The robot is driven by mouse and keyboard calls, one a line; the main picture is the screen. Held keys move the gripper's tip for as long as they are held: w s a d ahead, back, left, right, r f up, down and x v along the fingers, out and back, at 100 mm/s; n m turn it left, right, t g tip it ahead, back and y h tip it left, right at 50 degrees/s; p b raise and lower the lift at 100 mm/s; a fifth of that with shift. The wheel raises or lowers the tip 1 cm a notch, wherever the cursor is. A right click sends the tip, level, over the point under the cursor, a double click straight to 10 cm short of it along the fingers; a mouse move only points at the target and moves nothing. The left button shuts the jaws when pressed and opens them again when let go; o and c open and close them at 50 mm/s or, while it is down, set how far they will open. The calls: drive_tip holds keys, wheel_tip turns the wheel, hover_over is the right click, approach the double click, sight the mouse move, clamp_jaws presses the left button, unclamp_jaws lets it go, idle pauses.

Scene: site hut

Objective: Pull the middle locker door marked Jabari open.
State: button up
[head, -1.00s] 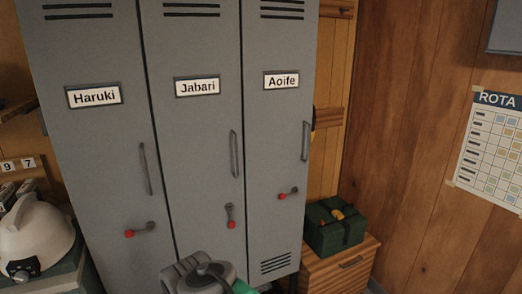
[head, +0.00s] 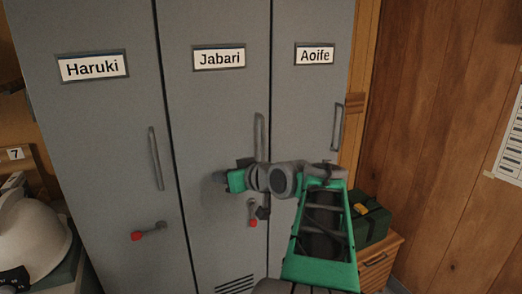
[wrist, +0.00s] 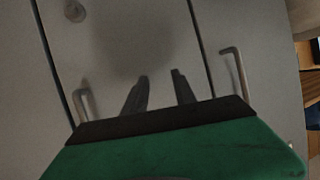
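The grey middle locker door marked Jabari (head: 218,100) is shut, flush with its neighbours. Its upright bar handle (head: 259,135) is on the door's right side, its lower part behind my wrist. Below it, the red-tipped latch lever (head: 252,214) hangs down. My gripper's green hand (head: 236,180) is in front of this door, left of the handle; its fingers are not clear there. In the wrist view, which looks upside down, my gripper (wrist: 160,84) has two fingers apart with nothing between them. The Jabari handle (wrist: 82,103) stands left of both fingers, not touching.
Haruki's door (head: 95,130) on the left and Aoife's door (head: 310,110) on the right are shut. Haruki's lever (head: 147,232) points sideways; Aoife's is hidden by my arm. A white helmet (head: 32,240) is at lower left, a green box (head: 368,220) on a wooden cabinet at right.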

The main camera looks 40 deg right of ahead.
sight(263, 136)
drive_tip(key=s+d+r+t+h+b, duration=0.1)
drive_tip(key=s+d+r+t, duration=0.1)
drive_tip(key=s+d+r, duration=0.3)
drive_tip(key=s+d+r+t+h, duration=0.1)
drive_tip(key=s+d+r+t, duration=0.15)
drive_tip(key=d, duration=0.45)
drive_tip(key=w, duration=0.7)
drive_tip(key=shift+d+r+p, duration=0.25)
drive_tip(key=shift+d+p, duration=0.1)
drive_tip(key=shift+p, duration=0.05)
drive_tip(key=shift+w+d, duration=0.1)
drive_tip(key=shift+w, duration=0.2)
clamp_jaws()
